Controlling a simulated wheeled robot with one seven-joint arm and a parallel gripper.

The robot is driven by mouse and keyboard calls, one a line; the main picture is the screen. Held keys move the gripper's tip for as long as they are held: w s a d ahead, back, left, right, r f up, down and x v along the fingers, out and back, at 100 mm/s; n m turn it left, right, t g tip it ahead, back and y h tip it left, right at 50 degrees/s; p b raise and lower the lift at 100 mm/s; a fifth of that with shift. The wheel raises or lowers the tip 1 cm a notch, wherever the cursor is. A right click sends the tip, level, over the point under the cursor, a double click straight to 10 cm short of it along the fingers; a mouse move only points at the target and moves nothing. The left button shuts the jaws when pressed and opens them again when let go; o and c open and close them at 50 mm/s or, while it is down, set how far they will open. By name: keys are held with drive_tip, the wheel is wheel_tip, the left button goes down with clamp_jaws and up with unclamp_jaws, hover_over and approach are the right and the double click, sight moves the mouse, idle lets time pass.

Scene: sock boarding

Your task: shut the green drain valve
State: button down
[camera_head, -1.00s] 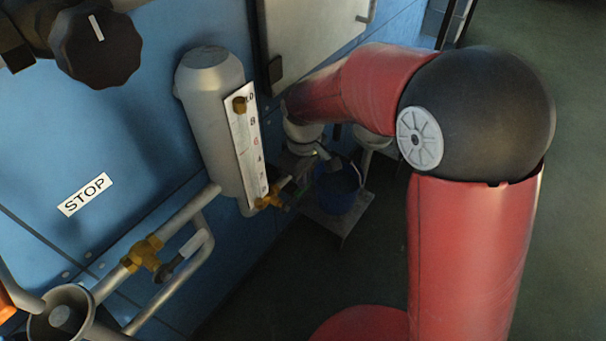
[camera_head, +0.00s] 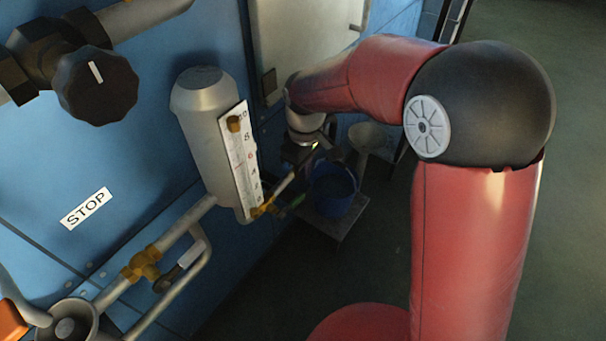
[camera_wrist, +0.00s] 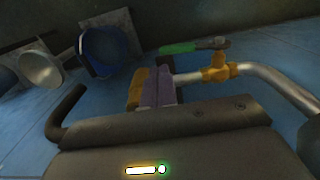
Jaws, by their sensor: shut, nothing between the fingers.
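The green drain valve's handle (camera_wrist: 190,47) shows in the wrist view, reaching left from a dark nut above a brass body (camera_wrist: 218,70). It runs roughly along the pale outlet pipe beside it. In the head view the green handle (camera_head: 293,203) is small and dark, at the foot of the gauge, right of its brass fitting (camera_head: 262,208). My gripper (camera_wrist: 152,86) is shut and empty, its yellow and purple fingers side by side. In the wrist picture they lie below and left of the handle; I see no clear contact. In the head view my gripper (camera_head: 305,160) is dark and partly hidden.
Open floor lies to the right.

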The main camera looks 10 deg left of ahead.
wheel_tip(320, 180, up, 8)
drive_tip(key=w, duration=0.2)
drive_tip(key=shift+d, duration=0.45)
drive_tip(key=shift+w+f, duration=0.1)
